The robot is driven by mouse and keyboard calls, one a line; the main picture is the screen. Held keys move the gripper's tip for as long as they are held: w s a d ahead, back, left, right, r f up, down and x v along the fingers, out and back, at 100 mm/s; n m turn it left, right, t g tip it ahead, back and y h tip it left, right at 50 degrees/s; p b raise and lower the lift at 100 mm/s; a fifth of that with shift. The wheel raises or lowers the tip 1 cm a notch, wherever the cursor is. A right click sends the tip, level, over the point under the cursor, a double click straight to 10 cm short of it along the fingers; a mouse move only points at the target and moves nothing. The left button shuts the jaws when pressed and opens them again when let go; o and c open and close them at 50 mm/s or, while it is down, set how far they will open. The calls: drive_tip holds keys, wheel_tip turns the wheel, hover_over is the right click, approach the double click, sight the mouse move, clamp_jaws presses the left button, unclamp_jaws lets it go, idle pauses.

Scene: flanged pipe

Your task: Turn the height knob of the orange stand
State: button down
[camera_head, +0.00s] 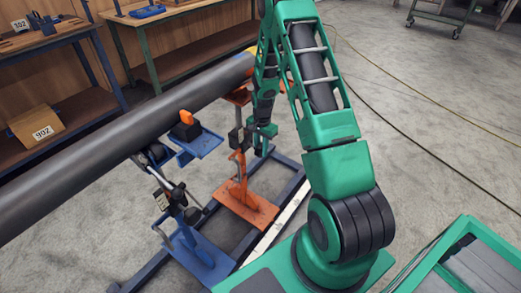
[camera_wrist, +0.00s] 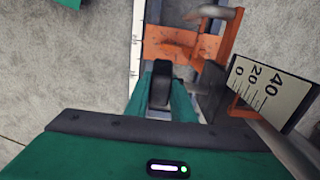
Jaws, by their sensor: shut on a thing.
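The orange stand's base plate (camera_head: 250,206) sits on the floor frame under the pipe in the head view. Its base also shows at the top of the wrist view (camera_wrist: 182,42), with a tilted white scale plate (camera_wrist: 275,92) marked 0, 20, 40 at the right. My gripper (camera_head: 263,140) is beside the stand's upright, on its right in the head view. In the wrist view my gripper's green fingers (camera_wrist: 162,100) are shut on a black, rounded piece, the height knob (camera_wrist: 160,82). In the head view the gripper hides the knob.
A long dark pipe (camera_head: 130,130) crosses above the stands. A blue stand (camera_head: 200,258) is nearer, to the left of the orange one. Workbenches (camera_head: 60,50) line the wall at the back left. Cables (camera_head: 400,125) lie on otherwise open floor to the right.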

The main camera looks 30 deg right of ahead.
sight(261, 144)
drive_tip(key=shift+w, duration=0.2)
drive_tip(key=c, duration=1.5)
unclamp_jaws()
drive_tip(key=shift+s, duration=0.1)
drive_tip(key=shift+r, duration=3.75)
